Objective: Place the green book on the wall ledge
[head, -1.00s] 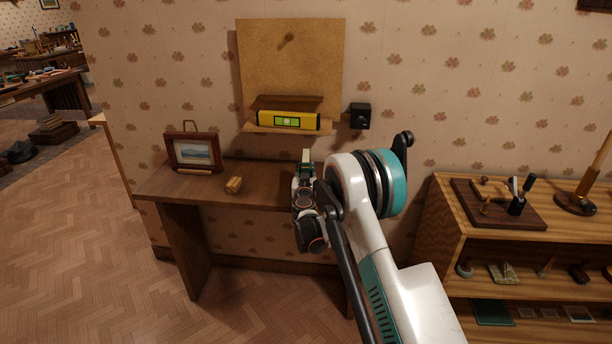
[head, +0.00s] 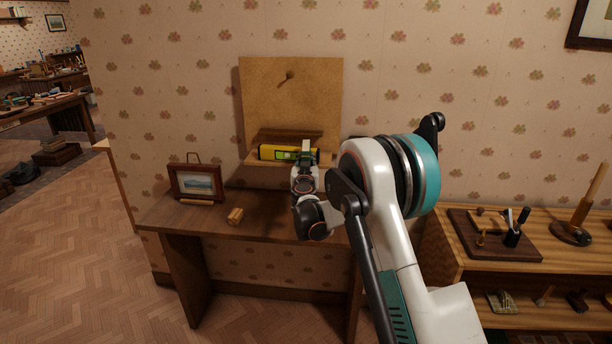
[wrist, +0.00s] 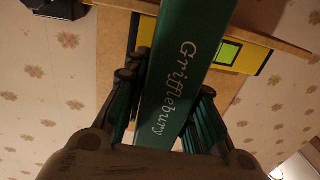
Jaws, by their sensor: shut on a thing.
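In the head view only a small part of the book (head: 305,156) shows above the fingers.
A desk (head: 265,213) stands below the ledge, with a framed picture (head: 197,184) and a small wooden block (head: 236,216) on it. A low shelf unit (head: 455,262) with a dark board and tools stands at the right. The level takes up much of the ledge.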

